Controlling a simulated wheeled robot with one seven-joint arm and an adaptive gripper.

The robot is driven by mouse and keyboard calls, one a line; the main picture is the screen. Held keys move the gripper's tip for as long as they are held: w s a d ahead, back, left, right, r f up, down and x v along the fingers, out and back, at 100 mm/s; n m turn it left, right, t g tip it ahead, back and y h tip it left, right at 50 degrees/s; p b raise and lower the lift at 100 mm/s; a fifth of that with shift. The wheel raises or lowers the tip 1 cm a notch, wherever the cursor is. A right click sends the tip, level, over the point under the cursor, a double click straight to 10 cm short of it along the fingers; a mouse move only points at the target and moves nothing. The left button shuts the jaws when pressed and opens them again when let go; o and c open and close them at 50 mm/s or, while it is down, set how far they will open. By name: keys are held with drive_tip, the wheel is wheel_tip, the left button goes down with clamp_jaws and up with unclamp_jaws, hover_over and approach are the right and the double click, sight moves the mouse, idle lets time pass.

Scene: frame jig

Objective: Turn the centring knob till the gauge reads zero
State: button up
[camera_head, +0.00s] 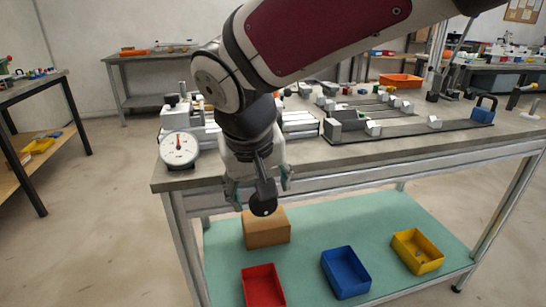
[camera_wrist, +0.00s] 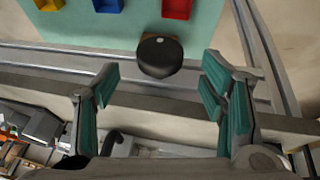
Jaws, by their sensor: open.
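The round white gauge (camera_head: 179,150) stands at the bench's near left corner. Its needle looks close to upright, but the scale is too small to read. A dark rounded knob (camera_head: 263,207) with a pale dot shows just below my gripper (camera_head: 260,184). In the wrist view the knob (camera_wrist: 160,57) lies just past the fingertips, roughly centred between them. My gripper (camera_wrist: 158,90) is open, its green-padded fingers wide apart with nothing between them. I cannot tell the exact gap to the knob. My arm hides part of the jig behind it.
The bench (camera_head: 340,160) carries rails with blocks and a blue-bodied clamp (camera_head: 482,115). On the green lower shelf (camera_head: 340,215) are a cardboard box (camera_head: 266,230) and red (camera_head: 263,287), blue (camera_head: 346,272) and yellow (camera_head: 417,251) bins. The floor left of the bench is clear.

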drive_tip(key=v, duration=0.6)
drive_tip(key=shift+r, duration=0.2)
drive_tip(key=shift+s, duration=0.1)
drive_tip(key=s+d+f+m+g+h, duration=0.1)
drive_tip(key=s+d, duration=0.3)
drive_tip(key=d, duration=0.3)
drive_tip(key=s+d+m+g, duration=0.1)
drive_tip(key=s+d, duration=0.2)
drive_tip(key=d, duration=0.5)
drive_tip(key=s+d+f+m+g+y, duration=0.1)
drive_tip(key=s+d+f, duration=0.25)
drive_tip(key=s, duration=0.55)
drive_tip(key=s+d+f+m+g+y, duration=0.1)
drive_tip(key=s+d+f+g, duration=0.2)
drive_tip(key=s, duration=0.5)
wheel_tip(320, 180, up, 29)
drive_tip(key=d+t+p, duration=0.1)
drive_tip(key=t+p, duration=0.4)
drive_tip(key=p, duration=2.3)
drive_tip(key=shift+d+r, duration=0.2)
drive_tip(key=shift+d, duration=0.05)
